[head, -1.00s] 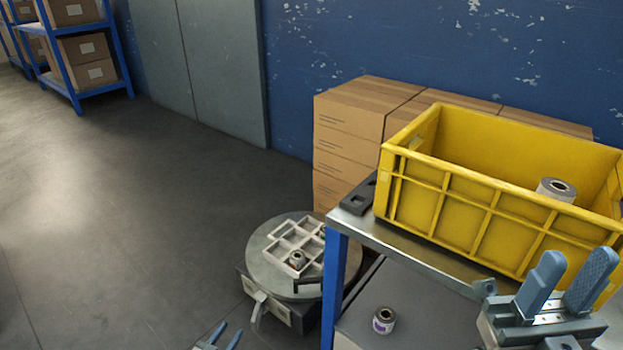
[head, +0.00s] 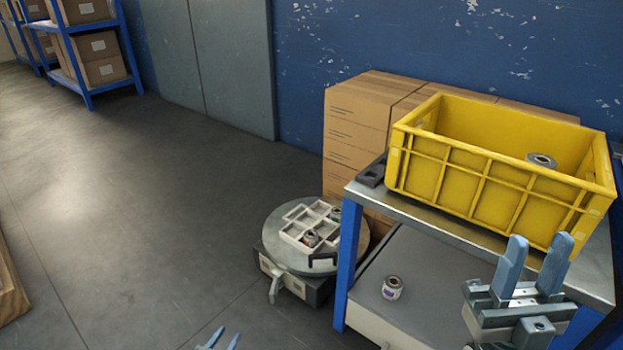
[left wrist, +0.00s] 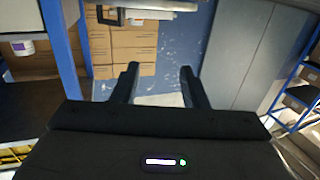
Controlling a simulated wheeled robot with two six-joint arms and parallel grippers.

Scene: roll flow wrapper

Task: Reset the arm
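My right gripper (head: 532,265) is at the right of the head view, in front of the yellow crate and the table. Its two blue fingers stand apart with nothing between them. My left gripper (head: 220,338) shows only as blue fingertips at the bottom edge of the head view, over the floor. In the left wrist view its two dark fingers (left wrist: 160,85) are apart and empty, with boxes and the wall beyond.
A yellow crate (head: 475,195) holding a roll (head: 541,160) stands on a metal-topped table (head: 440,230). Another roll (head: 392,288) sits on the grey surface below. A round turntable (head: 285,255) bears a divided tray (head: 298,236) with rolls. Cartons (head: 352,130) stand behind.

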